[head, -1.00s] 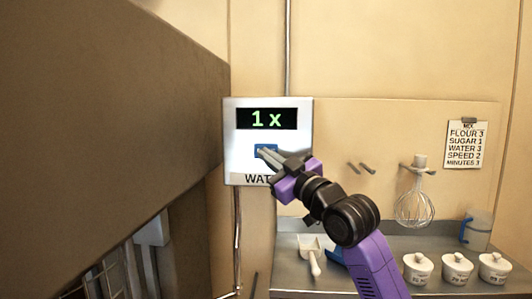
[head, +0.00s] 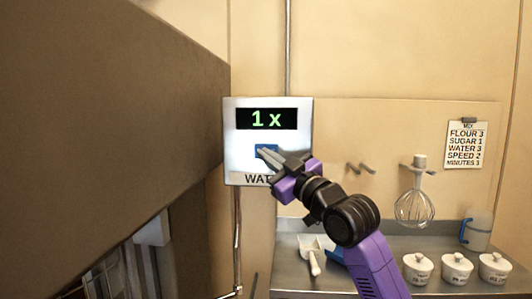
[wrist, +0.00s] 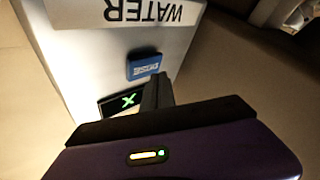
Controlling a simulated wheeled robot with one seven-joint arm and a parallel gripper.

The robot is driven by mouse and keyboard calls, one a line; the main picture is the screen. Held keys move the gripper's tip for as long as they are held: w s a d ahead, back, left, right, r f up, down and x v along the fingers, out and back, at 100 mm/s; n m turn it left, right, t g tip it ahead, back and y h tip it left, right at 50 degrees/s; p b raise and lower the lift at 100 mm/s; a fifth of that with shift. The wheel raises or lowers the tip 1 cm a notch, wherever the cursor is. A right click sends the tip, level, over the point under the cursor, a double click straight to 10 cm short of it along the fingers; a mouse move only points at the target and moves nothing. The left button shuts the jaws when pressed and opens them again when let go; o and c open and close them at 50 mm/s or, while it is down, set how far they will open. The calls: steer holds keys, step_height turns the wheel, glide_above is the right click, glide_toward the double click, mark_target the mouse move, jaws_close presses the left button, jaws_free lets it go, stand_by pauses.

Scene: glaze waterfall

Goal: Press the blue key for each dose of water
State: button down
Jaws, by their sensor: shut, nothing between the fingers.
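The white water box (head: 239,165) is on the wall, with a black display (head: 267,118) reading "1 x" in green. Below the display is the blue key (head: 262,149), partly hidden by my gripper in the head view. My gripper (head: 262,153) is shut and empty, its fingertips in front of the key. In the wrist view the blue key (wrist: 144,62) shows upside down, just beyond the fingertips (wrist: 157,82), with a slight gap seeming to lie between them. Whether they touch is hard to tell.
A posted card (head: 466,145) reads flour 3, sugar 1, water 3, speed 2, minutes 3. A whisk (head: 414,207) hangs on the wall above a counter with a scoop (head: 312,260), lidded pots (head: 457,268) and a jug (head: 478,234). A large brown block fills the left.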

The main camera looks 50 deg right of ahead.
stand_by(0.4)
steer(key=shift+w+d, duration=0.25)
steer(key=shift+d, duration=0.1)
steer(key=shift+w+d+b, duration=0.3)
steer(key=shift+d+b, duration=0.1)
steer(key=shift+b, duration=0.05)
stand_by(0.9)
stand_by(0.3)
steer(key=shift+s+a, duration=0.55)
steer(key=shift+a, duration=0.15)
steer(key=shift+s+a, duration=0.8)
steer(key=shift+a, duration=0.2)
steer(key=shift+s+a, duration=0.75)
steer(key=shift+a, duration=0.25)
stand_by(2.9)
